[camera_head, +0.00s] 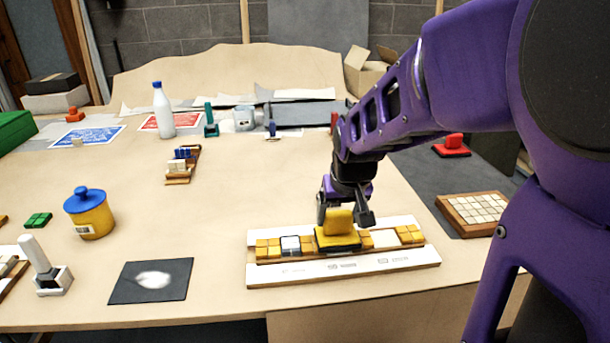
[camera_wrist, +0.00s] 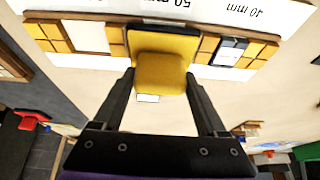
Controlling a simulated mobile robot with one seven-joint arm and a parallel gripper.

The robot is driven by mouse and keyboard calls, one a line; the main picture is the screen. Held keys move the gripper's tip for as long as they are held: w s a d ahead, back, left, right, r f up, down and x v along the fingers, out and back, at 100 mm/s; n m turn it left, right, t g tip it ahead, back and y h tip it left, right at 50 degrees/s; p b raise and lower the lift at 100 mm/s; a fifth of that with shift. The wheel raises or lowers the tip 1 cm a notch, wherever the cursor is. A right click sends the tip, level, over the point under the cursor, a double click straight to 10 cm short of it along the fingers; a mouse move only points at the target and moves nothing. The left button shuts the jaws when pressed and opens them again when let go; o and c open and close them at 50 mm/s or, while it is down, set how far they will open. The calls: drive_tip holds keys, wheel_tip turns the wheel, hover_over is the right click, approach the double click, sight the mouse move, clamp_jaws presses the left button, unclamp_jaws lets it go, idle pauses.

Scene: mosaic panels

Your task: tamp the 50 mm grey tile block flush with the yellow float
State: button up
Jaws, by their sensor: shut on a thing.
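The yellow float (camera_head: 339,222) has a yellow handle on a dark-edged base. It stands over the middle of the mosaic panel, behind the 50 mm label on the white front strip (camera_head: 300,273). My gripper (camera_head: 343,217) is shut on the float's handle, with one finger on each side. In the wrist view the float (camera_wrist: 160,72) sits between the fingers of my gripper (camera_wrist: 160,88). The grey 50 mm tile block does not show; the float covers that spot. I cannot tell whether the float's base presses on the tiles.
Yellow tiles flank the float, with a dark-framed white tile (camera_head: 290,244) to the left and a plain white tile (camera_head: 385,239) to the right. A tile tray (camera_head: 446,208) lies at right. A yellow jar (camera_head: 90,217) and dark mat (camera_head: 122,287) stand left. Table between is clear.

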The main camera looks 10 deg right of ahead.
drive_tip(key=shift+s+f, duration=0.15)
drive_tip(key=shift+f, duration=0.15)
drive_tip(key=shift+r+p, duration=2.7)
drive_tip(key=shift+r, duration=1.05)
drive_tip(key=shift+w+a, duration=0.1)
drive_tip(key=shift+w, duration=0.1)
